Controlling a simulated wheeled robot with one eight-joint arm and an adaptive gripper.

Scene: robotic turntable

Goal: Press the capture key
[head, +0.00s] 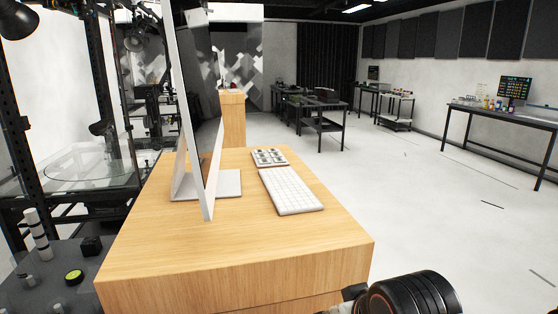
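A white keyboard (290,190) lies on the wooden desk (235,255), right of a monitor seen nearly edge-on. Just beyond the keyboard is a small keypad (270,157) with several grey keys. The key labels are too small to read, so I cannot tell which key is the capture key. A dark rounded link of my arm shows at the bottom right, beside the desk's near right corner. My gripper is not in view.
The monitor (196,120) stands on the desk's left half. At left, a dark panel holds a yellow-green button (74,276), beside a frame with a round glass turntable (85,172). The floor (430,215) right of the desk is open. Equipment tables stand farther back.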

